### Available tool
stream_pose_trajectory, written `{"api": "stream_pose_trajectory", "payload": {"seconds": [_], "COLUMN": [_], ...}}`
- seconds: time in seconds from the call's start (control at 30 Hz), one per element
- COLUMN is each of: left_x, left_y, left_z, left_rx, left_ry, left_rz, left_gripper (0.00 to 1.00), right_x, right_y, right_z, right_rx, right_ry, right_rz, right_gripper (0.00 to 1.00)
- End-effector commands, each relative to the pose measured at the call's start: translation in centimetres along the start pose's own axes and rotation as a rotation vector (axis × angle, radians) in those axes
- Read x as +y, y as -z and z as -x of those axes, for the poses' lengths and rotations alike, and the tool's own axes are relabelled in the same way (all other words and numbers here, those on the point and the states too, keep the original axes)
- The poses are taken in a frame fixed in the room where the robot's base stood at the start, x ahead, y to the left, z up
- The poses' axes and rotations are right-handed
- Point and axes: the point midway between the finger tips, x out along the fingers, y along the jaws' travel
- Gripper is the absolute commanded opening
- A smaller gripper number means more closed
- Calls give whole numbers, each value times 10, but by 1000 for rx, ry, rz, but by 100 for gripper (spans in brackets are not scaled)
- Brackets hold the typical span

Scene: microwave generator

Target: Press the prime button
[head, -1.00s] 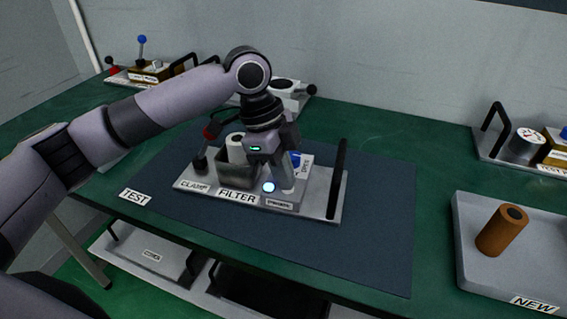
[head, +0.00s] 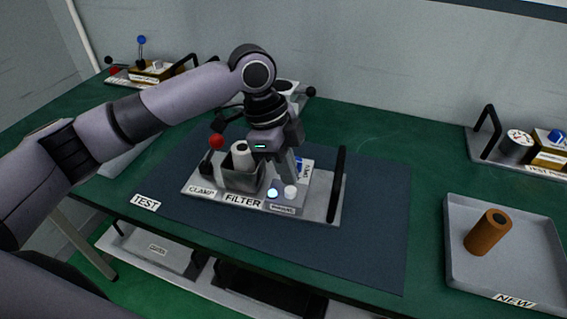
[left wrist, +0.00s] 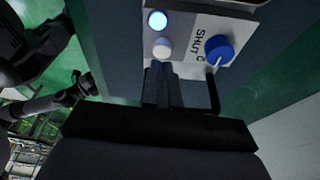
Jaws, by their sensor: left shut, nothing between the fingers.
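The white button (head: 290,191) sits at the front of the filter unit (head: 325,205), to the right of a lit pale-blue lamp (head: 272,192) and beside a small label too blurred to read. My left gripper (head: 291,174) is shut and empty, pointing down just behind and above the white button. In the left wrist view, the closed fingertips (left wrist: 164,70) are close to the white button (left wrist: 162,48); I cannot tell if they touch it. The lit lamp (left wrist: 157,20) and a blue knob (left wrist: 219,48) by the word SHUT show there. My right gripper is not seen.
The filter cup (head: 243,178) and red-knobbed clamp (head: 216,141) stand left of the gripper. A tall black handle (head: 337,185) stands close on its right. A tray (head: 460,215) with an orange-brown cylinder (head: 488,234) is at right. The dark mat (head: 375,220) between is clear.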

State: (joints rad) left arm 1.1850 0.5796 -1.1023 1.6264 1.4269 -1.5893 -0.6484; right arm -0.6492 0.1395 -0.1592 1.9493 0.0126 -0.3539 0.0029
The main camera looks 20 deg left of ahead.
Motion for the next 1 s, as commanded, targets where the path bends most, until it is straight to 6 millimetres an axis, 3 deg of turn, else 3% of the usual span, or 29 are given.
{"api": "stream_pose_trajectory", "payload": {"seconds": [0.2, 0.4, 0.6, 1.0], "left_x": [-2, -2, -2, -2], "left_y": [0, 1, 1, 1], "left_z": [53, 88, 102, 102], "left_rx": [1, 2, 1, 1], "left_ry": [7, 6, 5, 5], "left_rz": [-1, 0, 0, -1], "left_gripper": [0, 0, 0, 0], "right_x": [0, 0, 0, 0], "right_y": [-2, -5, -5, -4], "right_z": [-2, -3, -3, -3], "right_rx": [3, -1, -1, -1], "right_ry": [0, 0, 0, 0], "right_rz": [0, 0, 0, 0], "right_gripper": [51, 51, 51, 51]}}
